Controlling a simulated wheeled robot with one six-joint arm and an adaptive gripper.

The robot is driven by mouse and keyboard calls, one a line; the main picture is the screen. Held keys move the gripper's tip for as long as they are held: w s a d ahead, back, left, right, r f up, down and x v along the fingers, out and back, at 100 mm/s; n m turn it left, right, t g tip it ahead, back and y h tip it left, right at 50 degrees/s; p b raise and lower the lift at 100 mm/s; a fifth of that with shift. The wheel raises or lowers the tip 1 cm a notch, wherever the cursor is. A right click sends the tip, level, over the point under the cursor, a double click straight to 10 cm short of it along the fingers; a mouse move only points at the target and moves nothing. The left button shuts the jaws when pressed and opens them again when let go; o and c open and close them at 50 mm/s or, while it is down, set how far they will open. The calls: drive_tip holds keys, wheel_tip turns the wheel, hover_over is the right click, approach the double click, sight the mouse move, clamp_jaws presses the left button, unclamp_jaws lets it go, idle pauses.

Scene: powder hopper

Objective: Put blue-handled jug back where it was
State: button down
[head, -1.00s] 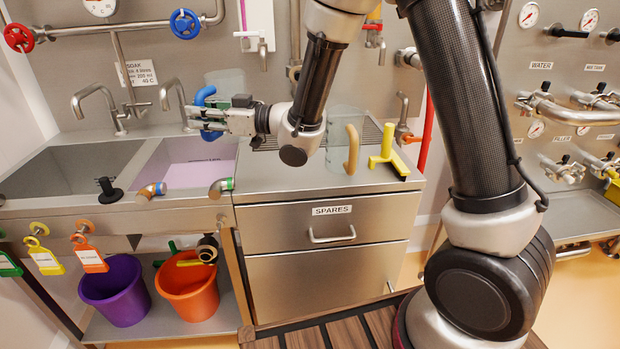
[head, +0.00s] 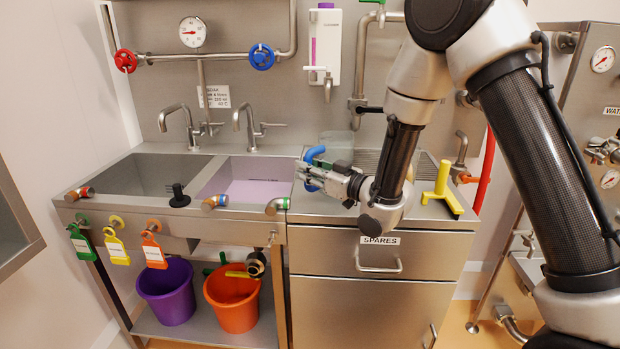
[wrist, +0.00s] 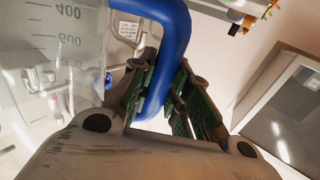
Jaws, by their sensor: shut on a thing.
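The blue-handled jug shows its clear body (head: 337,143) and blue handle (head: 312,153) in the head view, at the left part of the steel counter, just right of the purple-bottomed basin (head: 290,167). My gripper (head: 312,176) is shut on the blue handle. In the wrist view, the blue handle (wrist: 172,45) passes between the fingers (wrist: 160,100), and the clear body with printed marks (wrist: 52,60) is at the left. The jug's base is hidden behind my gripper, so I cannot tell whether it touches the counter.
A yellow T-shaped tool (head: 442,185) stands at the counter's right. An empty grey basin (head: 145,176) lies left of the purple-bottomed one. Taps (head: 248,125) rise behind the basins. A soap dispenser (head: 326,45) hangs on the wall. Purple (head: 167,290) and orange (head: 233,300) buckets stand below.

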drive_tip(key=shift+f, duration=1.1)
drive_tip(key=c, duration=1.4)
unclamp_jaws()
drive_tip(key=shift+o, duration=0.2)
